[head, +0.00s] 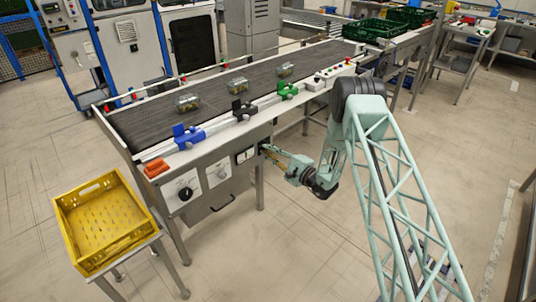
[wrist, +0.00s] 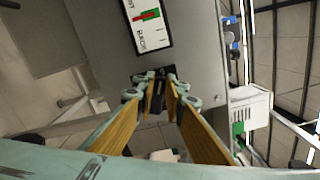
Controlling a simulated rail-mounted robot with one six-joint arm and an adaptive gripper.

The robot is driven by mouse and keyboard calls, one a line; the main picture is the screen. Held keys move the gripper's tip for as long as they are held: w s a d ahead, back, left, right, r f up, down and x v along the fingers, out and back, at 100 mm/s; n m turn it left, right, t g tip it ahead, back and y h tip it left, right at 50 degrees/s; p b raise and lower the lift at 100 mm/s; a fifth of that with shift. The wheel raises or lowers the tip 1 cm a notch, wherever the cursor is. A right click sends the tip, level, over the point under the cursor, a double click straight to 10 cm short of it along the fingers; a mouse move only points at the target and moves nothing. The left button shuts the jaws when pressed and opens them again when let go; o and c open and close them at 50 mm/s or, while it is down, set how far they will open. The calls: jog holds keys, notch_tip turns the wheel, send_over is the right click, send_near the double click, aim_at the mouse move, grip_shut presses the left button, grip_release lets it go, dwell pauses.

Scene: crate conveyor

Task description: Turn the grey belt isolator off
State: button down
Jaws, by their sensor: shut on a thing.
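A grey dial (head: 221,173) on a pale plate sits on the conveyor's front panel, left of my gripper. My gripper (head: 266,149) is at the right end of this panel; in the wrist view its fingers (wrist: 157,84) are closed around a small dark part (wrist: 155,90) on the grey panel face. The fingers hide much of this part, and I cannot tell if it is the isolator's handle. A white plate (wrist: 148,25) with a red and green mark and dark lettering is beside the fingers. It also shows in the head view (head: 246,155).
Blue (head: 188,137), black (head: 243,111) and green (head: 287,90) fittings line the belt edge. A yellow crate (head: 75,247) stands at front left. Floor right of the panel is clear.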

jog(key=shift+a+f+n+b, duration=0.1)
jog(key=shift+f+n+b, duration=0.15)
jog(key=shift+n+b, duration=0.75)
jog(key=shift+f+n+b, duration=0.25)
jog(key=shift+n+b, duration=0.4)
jog(key=shift+n, duration=0.55)
jog(key=c, duration=2.7)
grip_release()
jog(key=shift+s, duration=0.15)
jog(key=shift+v, duration=5.95)
